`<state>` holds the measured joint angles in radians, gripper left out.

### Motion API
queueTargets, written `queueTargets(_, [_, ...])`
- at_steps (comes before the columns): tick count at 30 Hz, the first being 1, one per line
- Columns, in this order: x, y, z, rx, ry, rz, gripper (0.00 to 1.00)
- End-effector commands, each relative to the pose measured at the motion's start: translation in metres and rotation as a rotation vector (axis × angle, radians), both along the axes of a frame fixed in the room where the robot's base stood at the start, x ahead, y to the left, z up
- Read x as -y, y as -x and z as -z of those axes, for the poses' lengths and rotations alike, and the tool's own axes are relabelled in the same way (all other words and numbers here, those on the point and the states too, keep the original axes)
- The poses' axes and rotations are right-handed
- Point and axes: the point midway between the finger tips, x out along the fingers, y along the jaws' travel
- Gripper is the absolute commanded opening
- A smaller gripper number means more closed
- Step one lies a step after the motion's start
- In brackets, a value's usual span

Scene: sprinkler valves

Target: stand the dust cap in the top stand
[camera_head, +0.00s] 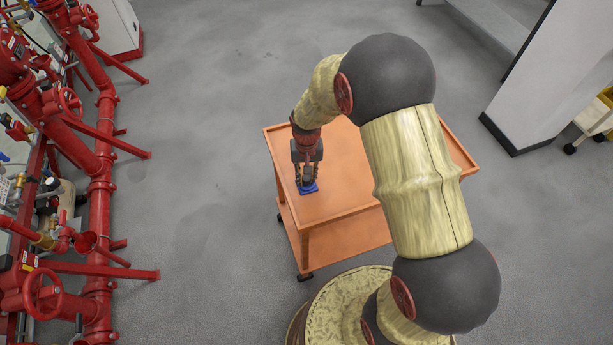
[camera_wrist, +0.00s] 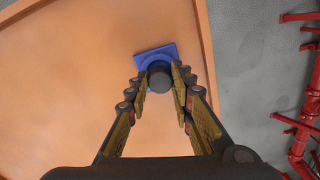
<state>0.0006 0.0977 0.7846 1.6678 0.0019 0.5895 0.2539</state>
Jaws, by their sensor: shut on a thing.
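The blue stand (camera_head: 309,188) sits on the orange cart top near its left edge. It also shows in the wrist view (camera_wrist: 146,57) as a square blue plate with a raised round part. My gripper (camera_head: 306,178) points down over the stand. In the wrist view, its two fingers (camera_wrist: 161,84) are shut on a dark round piece, the dust cap (camera_wrist: 160,79). The cap is over the stand and covers part of it. I cannot tell whether the cap touches the stand or is held just above it.
The orange cart (camera_head: 345,205) has a low raised rim, and its top is otherwise clear where visible. Red pipes and valves (camera_head: 95,200) stand at the left, across open grey floor. A white cabinet (camera_head: 535,85) stands at the upper right.

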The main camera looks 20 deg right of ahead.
Motion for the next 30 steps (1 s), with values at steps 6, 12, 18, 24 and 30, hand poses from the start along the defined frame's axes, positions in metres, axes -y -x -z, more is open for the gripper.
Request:
queueTargets(6, [0.0,0.001,0.004,-0.001,0.0,0.0,0.24])
queueTargets(12, [0.0,0.001,0.003,-0.001,0.0,0.0,0.35])
queueTargets(18, [0.0,0.001,0.003,-0.001,0.0,0.0,0.42])
queueTargets(24, [0.0,0.001,0.002,-0.001,0.0,0.0,0.42])
queueTargets(30, [0.0,0.0,-0.016,0.001,0.0,0.0,0.42])
